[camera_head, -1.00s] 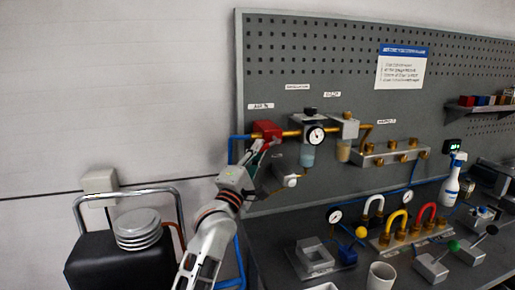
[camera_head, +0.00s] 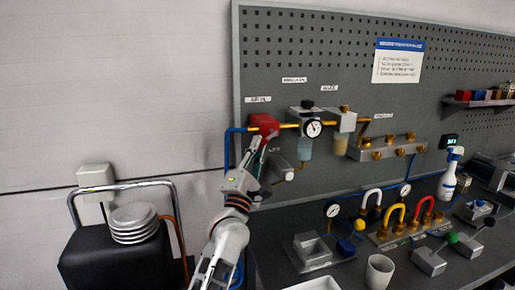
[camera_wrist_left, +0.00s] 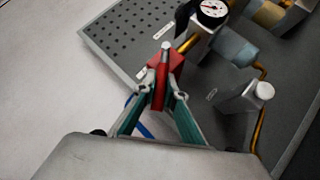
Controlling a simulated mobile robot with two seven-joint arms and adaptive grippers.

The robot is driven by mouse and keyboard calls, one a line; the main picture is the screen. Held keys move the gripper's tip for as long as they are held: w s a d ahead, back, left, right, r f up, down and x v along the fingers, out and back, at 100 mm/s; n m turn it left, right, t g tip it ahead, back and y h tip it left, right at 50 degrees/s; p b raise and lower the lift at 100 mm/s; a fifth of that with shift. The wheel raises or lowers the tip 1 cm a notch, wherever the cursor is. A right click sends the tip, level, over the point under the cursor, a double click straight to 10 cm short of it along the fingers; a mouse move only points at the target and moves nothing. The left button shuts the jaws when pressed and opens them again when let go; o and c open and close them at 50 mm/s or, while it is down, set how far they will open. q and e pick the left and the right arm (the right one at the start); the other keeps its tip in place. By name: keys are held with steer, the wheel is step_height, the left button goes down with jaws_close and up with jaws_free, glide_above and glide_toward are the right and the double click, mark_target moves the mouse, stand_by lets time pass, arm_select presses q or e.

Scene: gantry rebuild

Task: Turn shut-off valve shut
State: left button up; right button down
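The shut-off valve is a red block (camera_head: 264,123) at the left end of the brass pipe on the pegboard, below a small label. Its red lever with a grey tip (camera_wrist_left: 162,72) shows in the left wrist view, pointing along the view between my fingers. My left gripper (camera_head: 257,153) is at the valve from below. In the left wrist view my left gripper (camera_wrist_left: 161,93) has its two fingers close on both sides of the lever, seemingly touching it. The finger pads partly hide the valve body. My right gripper is not in view.
A round gauge (camera_head: 313,128) and filter bowls sit right of the valve. A grey cylinder (camera_head: 283,170) juts out close to my gripper. A blue hose (camera_head: 227,150) runs down at the left. The bench below holds gauges, colored loops and a white cup (camera_head: 379,271).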

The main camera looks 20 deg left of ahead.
arm_select(q)
steer(key=o, duration=0.4)
steer(key=shift+f, duration=0.1)
steer(key=v, duration=0.7)
steer(key=shift+s, duration=0.3)
